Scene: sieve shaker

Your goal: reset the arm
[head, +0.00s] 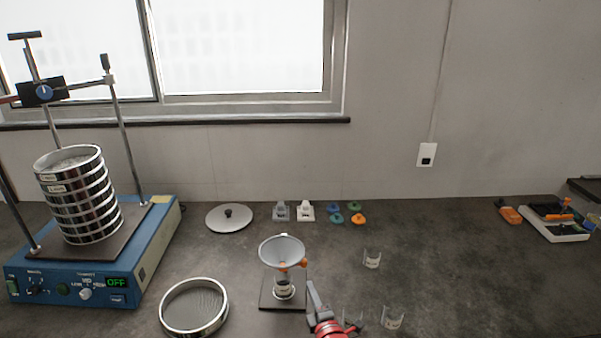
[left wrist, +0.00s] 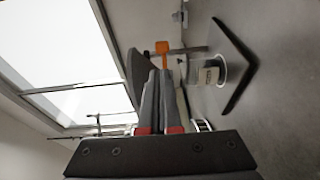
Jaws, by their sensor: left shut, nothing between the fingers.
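My left gripper (head: 311,288) is low at the front of the bench, just right of the funnel stand. Its fingers are together and empty, as they also show in the left wrist view (left wrist: 158,75). The grey funnel (head: 282,249) sits above a small labelled jar (head: 284,289) on a dark square base (head: 266,299). The jar (left wrist: 210,73) and an orange part (left wrist: 162,47) show past the fingertips in the left wrist view. My right gripper is in neither view.
A loose sieve (head: 194,306) and a lid (head: 229,217) lie nearby. Clear cups (head: 372,259) (head: 392,317) stand right of the gripper.

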